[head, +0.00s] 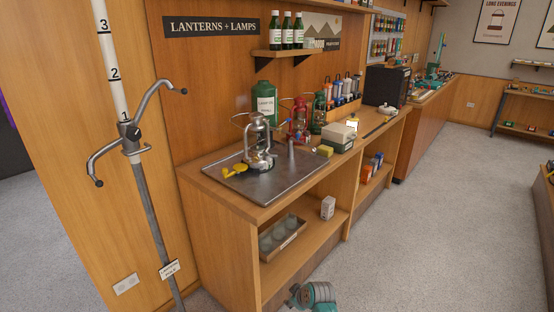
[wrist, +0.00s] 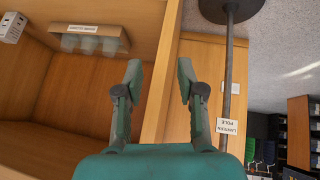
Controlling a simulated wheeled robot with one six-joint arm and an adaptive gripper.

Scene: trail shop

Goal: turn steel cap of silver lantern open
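The silver lantern (head: 257,143) stands upright on a grey metal tray (head: 283,185) on the wooden counter in the head view. Its steel cap is too small to make out. A yellow piece (head: 235,171) lies at the left of the lantern's base, and a grey cone (head: 291,149) stands to its right. My gripper (wrist: 159,76) is open and empty in the wrist view, low in front of the counter's side and open shelf, away from the lantern. The lantern does not show in the wrist view.
A red lantern (head: 300,121), a green lantern (head: 319,113) and a green can (head: 265,103) stand behind the tray. A measuring pole (head: 150,200) with hooks stands left of the counter. A box of glasses (head: 283,238) sits on the shelf below.

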